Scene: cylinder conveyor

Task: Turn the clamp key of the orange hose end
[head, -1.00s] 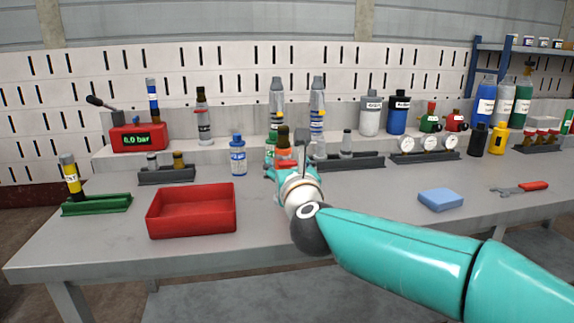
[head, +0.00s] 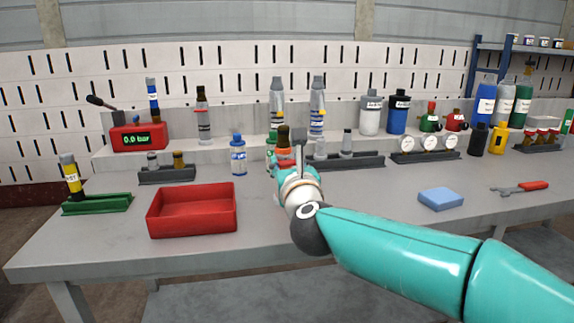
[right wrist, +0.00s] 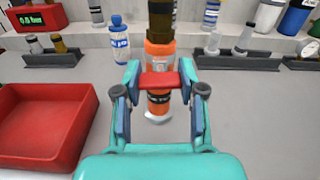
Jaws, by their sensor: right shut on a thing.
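The orange hose end (right wrist: 160,98) stands upright in the right wrist view, with a dark cap (right wrist: 160,20) on top and a clear band below it. Its red clamp key (right wrist: 158,80) lies crosswise at the front. My right gripper (right wrist: 160,76) is shut on the key, one finger at each end. In the head view the dark cap (head: 283,134) shows above my right gripper (head: 290,168), which hides most of the hose end. My left gripper is not in view.
A red tray (head: 192,228) is to the left. A blue and white bottle (head: 238,156) stands left of the hose end, and a dark rack (head: 350,161) with grey fittings is to its right. A blue sponge (head: 440,198) lies at right. The bench front is largely clear.

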